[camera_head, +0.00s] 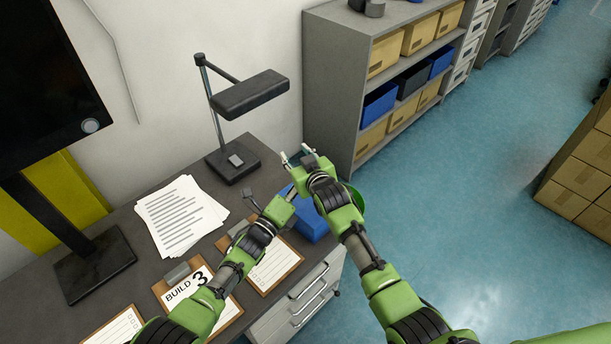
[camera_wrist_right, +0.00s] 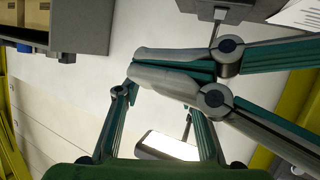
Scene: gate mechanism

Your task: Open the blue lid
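A blue box (camera_head: 312,226) stands on the right end of the dark desk. My arms and grippers cover much of it. Its lid cannot be told clearly from its body. My right gripper (camera_head: 295,154) is above and beyond the box in the head view, its two pale fingertips apart with nothing between them. In the right wrist view, grey and green finger parts (camera_wrist_right: 180,70) cross the middle. My left gripper (camera_head: 270,199) is at the left side of the box, low over the desk. Its fingers are partly hidden, and I cannot tell whether it touches the box.
A black lamp (camera_head: 240,150) stands behind the grippers. Papers (camera_head: 178,215), clipboards (camera_head: 272,262) and a monitor (camera_head: 40,80) occupy the desk (camera_head: 130,272). A grey shelf (camera_head: 335,85) with bins stands beyond. A green round edge (camera_head: 355,196) shows beside my right arm.

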